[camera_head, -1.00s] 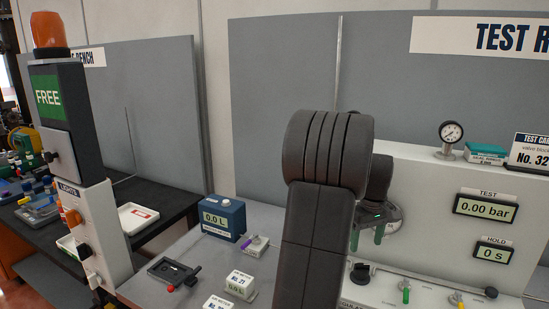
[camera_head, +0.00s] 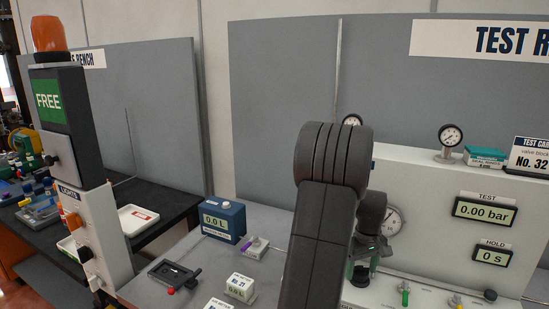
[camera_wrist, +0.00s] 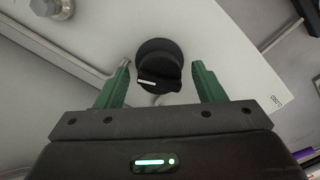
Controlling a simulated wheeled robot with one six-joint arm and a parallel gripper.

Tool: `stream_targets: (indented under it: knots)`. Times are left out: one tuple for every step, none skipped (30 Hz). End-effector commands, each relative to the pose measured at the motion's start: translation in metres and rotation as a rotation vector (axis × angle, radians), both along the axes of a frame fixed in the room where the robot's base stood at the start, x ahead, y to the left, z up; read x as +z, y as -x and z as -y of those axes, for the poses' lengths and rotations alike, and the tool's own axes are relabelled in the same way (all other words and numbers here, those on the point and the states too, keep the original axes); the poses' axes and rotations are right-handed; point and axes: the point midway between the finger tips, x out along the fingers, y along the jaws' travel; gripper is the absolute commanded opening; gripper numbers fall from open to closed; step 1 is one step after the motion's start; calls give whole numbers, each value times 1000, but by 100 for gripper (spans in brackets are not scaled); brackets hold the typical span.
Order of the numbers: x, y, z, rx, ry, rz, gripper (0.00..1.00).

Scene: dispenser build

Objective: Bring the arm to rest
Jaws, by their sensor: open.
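My gripper shows in the wrist view (camera_wrist: 162,82) with its two green fingers spread apart and nothing between them. A black round knob (camera_wrist: 159,66) with a white mark sits on a pale panel beyond the fingertips, in line with the gap. I cannot tell how far it is from the fingers. In the head view my dark arm rises at the middle and bends down on its right side. My gripper (camera_head: 362,274) is there partly hidden behind the arm, low in front of the test rig's pale panel.
The test rig (camera_head: 440,200) carries gauges, a 0.00 bar display (camera_head: 485,210) and small valve levers (camera_head: 405,294). Left of my arm the grey bench holds a blue meter box (camera_head: 223,221) and small labelled blocks (camera_head: 240,287). A lights post (camera_head: 95,230) reading FREE stands at left.

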Motion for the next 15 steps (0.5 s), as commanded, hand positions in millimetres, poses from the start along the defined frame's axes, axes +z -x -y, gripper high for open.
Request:
stream_targets:
  knots:
    - [4, -1, 1, -41, 3, 6, 63]
    - [4, -1, 1, -66, 3, 5, 63]
    - [4, -1, 1, -99, 3, 5, 63]
    - [4, -1, 1, -124, 3, 5, 63]
    - [4, -1, 1, -149, 2, 4, 63]
    - [4, -1, 1, -182, 3, 4, 63]
    - [4, -1, 1, -207, 3, 4, 63]
    - [4, -1, 1, -232, 3, 4, 63]
    - [4, -1, 1, -265, 3, 4, 63]
    - [4, -1, 1, -290, 3, 4, 63]
    - [4, -1, 1, -315, 3, 4, 63]
    - [4, -1, 1, -348, 3, 4, 63]
    - [4, -1, 1, -372, 4, 4, 63]
    - [4, -1, 1, -397, 4, 4, 63]
    - [4, -1, 1, -429, 3, 3, 63]
